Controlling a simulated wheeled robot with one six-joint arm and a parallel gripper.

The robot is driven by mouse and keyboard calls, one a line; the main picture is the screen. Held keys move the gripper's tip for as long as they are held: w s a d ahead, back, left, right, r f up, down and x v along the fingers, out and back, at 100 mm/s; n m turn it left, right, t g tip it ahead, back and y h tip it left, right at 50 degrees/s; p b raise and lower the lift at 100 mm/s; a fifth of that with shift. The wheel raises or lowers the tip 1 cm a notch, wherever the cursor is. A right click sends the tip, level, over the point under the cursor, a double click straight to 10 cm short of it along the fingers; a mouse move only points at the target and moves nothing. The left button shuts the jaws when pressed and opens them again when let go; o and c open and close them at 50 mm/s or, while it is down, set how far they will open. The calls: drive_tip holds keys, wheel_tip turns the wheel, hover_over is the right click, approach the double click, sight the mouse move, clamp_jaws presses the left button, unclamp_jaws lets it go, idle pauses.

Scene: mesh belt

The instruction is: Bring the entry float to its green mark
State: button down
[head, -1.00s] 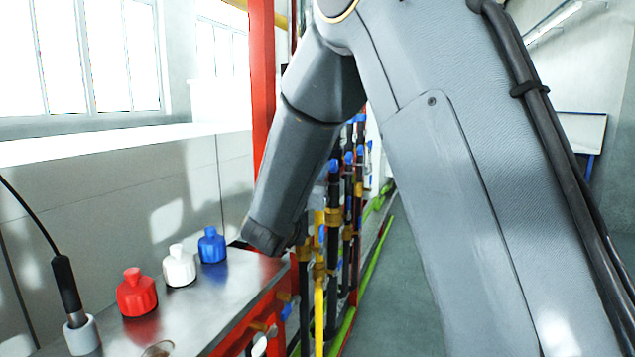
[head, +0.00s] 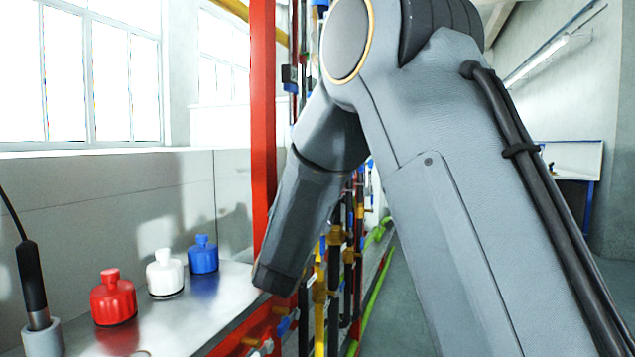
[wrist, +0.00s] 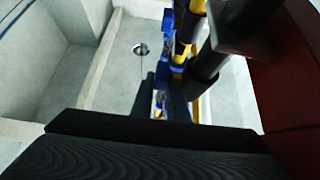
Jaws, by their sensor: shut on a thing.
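My gripper (wrist: 165,98) shows in the wrist view as two dark fingers beyond the black wrist housing. A small blue and pale thing sits between the fingers; it looks like part of a fitting on the pipes, but its shape is mostly hidden. In the head view my forearm hangs down to the pipe rack, and my gripper is hidden behind it. I cannot make out the entry float or a green mark in either view.
A steel table (head: 185,325) at left bears a red bottle (head: 113,300), a white bottle (head: 165,275), a blue bottle (head: 203,257) and a black-handled tool (head: 32,285) in a holder. A red post (head: 262,120) and pipes (head: 335,245) stand close by my arm. Floor (head: 415,300) lies open at right.

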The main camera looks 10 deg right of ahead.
drive_tip(key=c, duration=2)
unclamp_jaws()
drive_tip(key=shift+r+g+p, duration=0.2)
drive_tip(key=shift+g+p, duration=0.1)
drive_tip(key=shift+p, duration=0.55)
